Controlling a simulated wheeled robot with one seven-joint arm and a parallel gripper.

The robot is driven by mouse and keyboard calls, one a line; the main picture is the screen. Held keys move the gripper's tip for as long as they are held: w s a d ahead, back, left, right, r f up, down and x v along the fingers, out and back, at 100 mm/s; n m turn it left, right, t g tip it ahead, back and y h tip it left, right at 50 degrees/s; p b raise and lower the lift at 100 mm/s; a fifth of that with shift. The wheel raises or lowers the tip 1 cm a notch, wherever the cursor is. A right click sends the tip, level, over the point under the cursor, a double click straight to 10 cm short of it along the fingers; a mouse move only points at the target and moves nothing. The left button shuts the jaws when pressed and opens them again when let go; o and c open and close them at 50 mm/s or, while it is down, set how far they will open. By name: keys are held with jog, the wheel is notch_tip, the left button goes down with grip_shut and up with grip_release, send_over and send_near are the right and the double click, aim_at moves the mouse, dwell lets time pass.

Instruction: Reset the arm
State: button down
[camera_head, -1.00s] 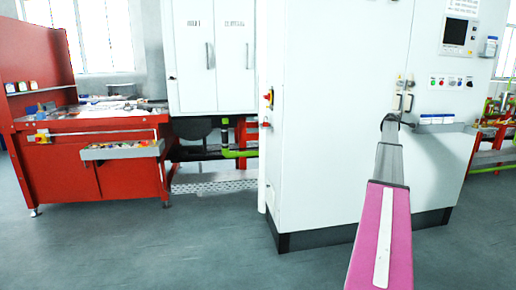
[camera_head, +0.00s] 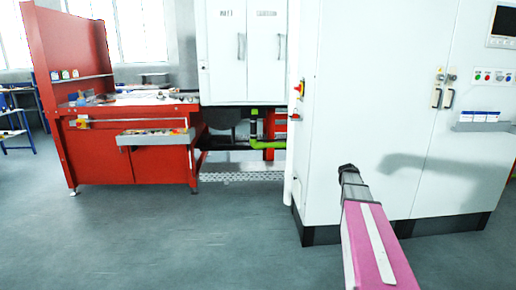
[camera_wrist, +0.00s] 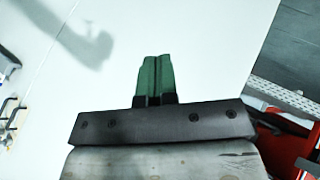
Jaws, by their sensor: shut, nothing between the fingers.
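In the wrist view my gripper (camera_wrist: 154,78) has its two green fingers side by side and touching, with nothing between them. Behind the fingers is the pale surface of a white cabinet, on which my arm casts a shadow. In the head view my arm with its pink link reaches up from the lower right, ending in front of the white cabinet (camera_head: 385,110). The fingers cannot be made out in the head view.
A red workbench (camera_head: 130,165) with a grey tray (camera_head: 155,138) stands at the left. The white cabinet has door handles (camera_head: 442,98) and a small shelf (camera_head: 482,126). A green pipe (camera_head: 265,145) runs low beside it. The grey floor (camera_head: 190,240) in front is clear.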

jog(key=s+a+f+m+g+y, duration=0.1)
jog(key=s+a+f+g+y, duration=0.2)
jog(key=s+a, duration=1.2)
jog(key=s+a+f+g+y, duration=0.3)
jog(key=s+a+f, duration=0.5)
jog(key=s+a, duration=0.6)
jog(key=s, duration=0.2)
jog(key=shift+s+a+f+m, duration=0.3)
jog(key=shift+a+f+m, duration=0.05)
jog(key=shift+a+m, duration=0.05)
jog(key=c, duration=1.8)
grip_release()
